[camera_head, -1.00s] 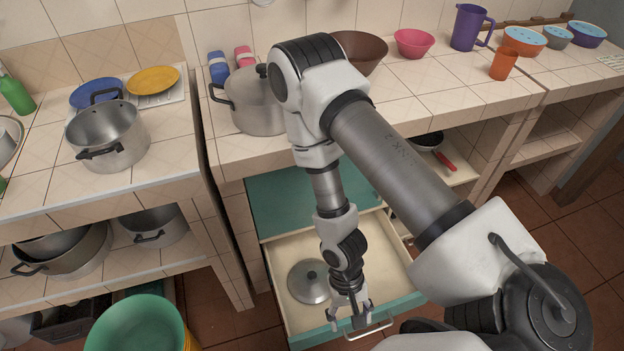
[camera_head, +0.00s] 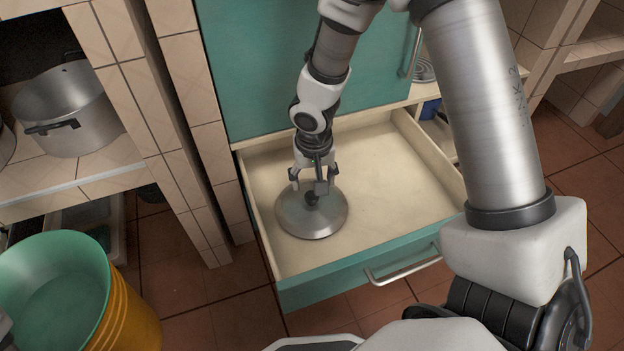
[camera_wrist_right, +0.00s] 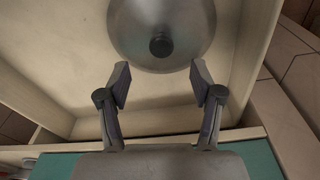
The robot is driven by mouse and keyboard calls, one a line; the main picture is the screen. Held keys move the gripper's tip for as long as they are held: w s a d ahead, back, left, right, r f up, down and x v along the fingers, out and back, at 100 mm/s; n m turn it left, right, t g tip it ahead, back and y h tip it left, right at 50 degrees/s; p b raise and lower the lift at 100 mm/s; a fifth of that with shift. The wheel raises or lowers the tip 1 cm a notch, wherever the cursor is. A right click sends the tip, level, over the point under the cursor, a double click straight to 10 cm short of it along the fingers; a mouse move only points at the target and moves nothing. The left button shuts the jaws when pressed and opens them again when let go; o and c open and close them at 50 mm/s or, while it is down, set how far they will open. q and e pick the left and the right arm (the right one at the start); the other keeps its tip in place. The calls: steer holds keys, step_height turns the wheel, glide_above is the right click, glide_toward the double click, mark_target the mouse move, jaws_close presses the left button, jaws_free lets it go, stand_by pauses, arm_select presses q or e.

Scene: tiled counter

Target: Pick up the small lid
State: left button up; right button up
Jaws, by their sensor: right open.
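The small lid (camera_head: 322,224) is a round grey metal lid with a dark knob, lying in the open drawer toward its left side. It also shows in the right wrist view (camera_wrist_right: 190,30), its knob a little beyond the fingertips. My right gripper (camera_head: 314,190) is open and points down over the lid, close to the knob. In the right wrist view the two fingers (camera_wrist_right: 160,80) are spread with nothing between them, and the knob lines up with the gap. I cannot tell the exact height above the lid.
The open drawer (camera_head: 345,272) has cream walls and a teal front with a metal handle (camera_head: 402,268). Its right half is empty. A teal cabinet panel (camera_head: 265,70) rises behind it. A grey pot (camera_head: 70,120) stands on the left shelf, and a green tub (camera_head: 55,280) sits at lower left.

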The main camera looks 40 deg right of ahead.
mark_target(312, 195)
steer(key=shift+w+f, duration=0.2)
steer(key=shift+f, duration=0.35)
steer(key=shift+f+b, duration=0.25)
steer(key=shift+b, duration=0.2)
steer(key=f+b, duration=0.1)
steer(key=f, duration=0.1)
steer(key=f+b, duration=0.2)
steer(key=w+f+b, duration=0.1)
steer(key=f, duration=0.2)
steer(key=shift+d+b, duration=0.25)
steer(key=shift+b, duration=0.05)
steer(key=shift+r, duration=0.25)
arm_select(q)
step_height(312, 195, down, 7)
steer(key=shift+r, duration=0.2)
arm_select(e)
steer(key=shift+s, duration=0.1)
jaws_close()
